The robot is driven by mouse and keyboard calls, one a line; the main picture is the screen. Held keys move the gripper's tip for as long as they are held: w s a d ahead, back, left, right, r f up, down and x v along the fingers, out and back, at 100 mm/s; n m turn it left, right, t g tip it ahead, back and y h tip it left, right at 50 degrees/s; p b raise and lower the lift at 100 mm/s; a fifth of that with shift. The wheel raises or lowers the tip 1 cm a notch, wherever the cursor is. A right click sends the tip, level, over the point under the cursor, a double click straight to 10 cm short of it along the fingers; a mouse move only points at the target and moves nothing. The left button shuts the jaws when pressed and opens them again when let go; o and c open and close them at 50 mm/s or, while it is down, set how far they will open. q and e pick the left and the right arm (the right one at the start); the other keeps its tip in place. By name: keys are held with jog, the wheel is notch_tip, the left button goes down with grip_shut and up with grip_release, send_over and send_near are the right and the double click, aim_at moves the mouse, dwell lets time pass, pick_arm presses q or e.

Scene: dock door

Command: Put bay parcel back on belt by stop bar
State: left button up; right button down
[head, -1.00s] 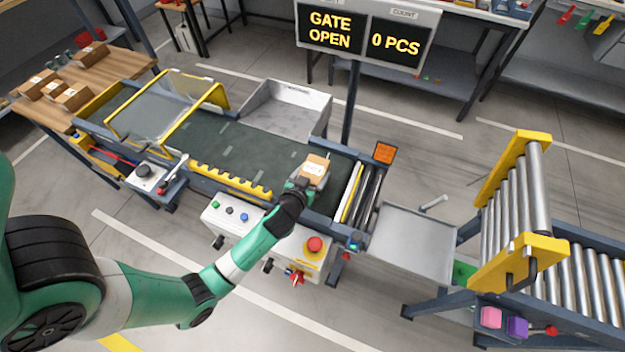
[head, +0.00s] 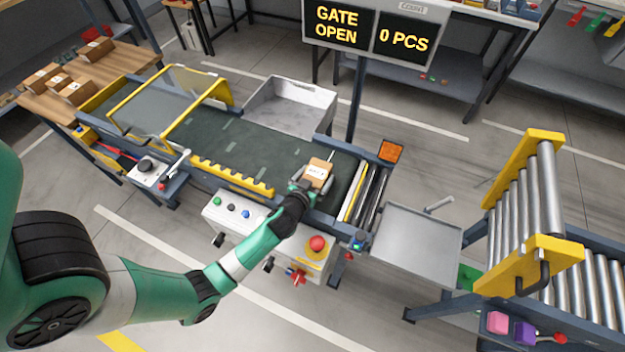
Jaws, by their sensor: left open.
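A brown cardboard parcel (head: 318,172) with a white label sits at the right part of the dark green belt (head: 262,162), close to the yellow and white strips at the belt's end (head: 354,204). My left gripper (head: 305,187) is open at the near side of this parcel. Its fingers are small and partly hidden, and I cannot tell whether they touch it. The bay, a grey metal tray (head: 290,106) behind the belt, looks empty. My right gripper is not in view.
A sign (head: 368,32) reads GATE OPEN and 0 PCS. A yellow-framed gate (head: 170,100) stands over the belt's left part. A control box (head: 317,244) with a red button is in front. A flat plate (head: 415,240) and raised rollers (head: 525,190) lie right. Several parcels (head: 72,92) rest on a wooden table.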

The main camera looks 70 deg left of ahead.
pick_arm(q)
jog(key=p+v, duration=0.1)
jog(key=v, duration=1.1)
jog(key=shift+p, duration=0.4)
jog(key=w+d+r+m+t+h, duration=0.1)
jog(key=w+d+r+t, duration=0.2)
jog(key=w+r, duration=0.55)
jog(key=w+d+r+t+h, duration=0.1)
jog(key=w+d+r+t, duration=0.15)
jog(key=r, duration=1.05)
jog(key=w+d+r+m+t, duration=0.1)
jog(key=w+d+r+t, duration=0.15)
jog(key=w+r, duration=0.55)
jog(key=s+d+r+m+t+h, duration=0.2)
jog(key=s+d+r+t+h, duration=0.1)
jog(key=r, duration=0.7)
jog(key=s+d+r+m+t+h, duration=0.3)
jog(key=s+d+r, duration=0.1)
jog(key=r, duration=0.7)
jog(key=s+d+r+m+t+h, duration=0.2)
jog(key=s+d+r+t+h, duration=0.1)
jog(key=r, duration=0.8)
jog(key=shift+s+d, duration=0.45)
jog(key=shift+d, duration=0.15)
jog(key=shift+r, duration=0.15)
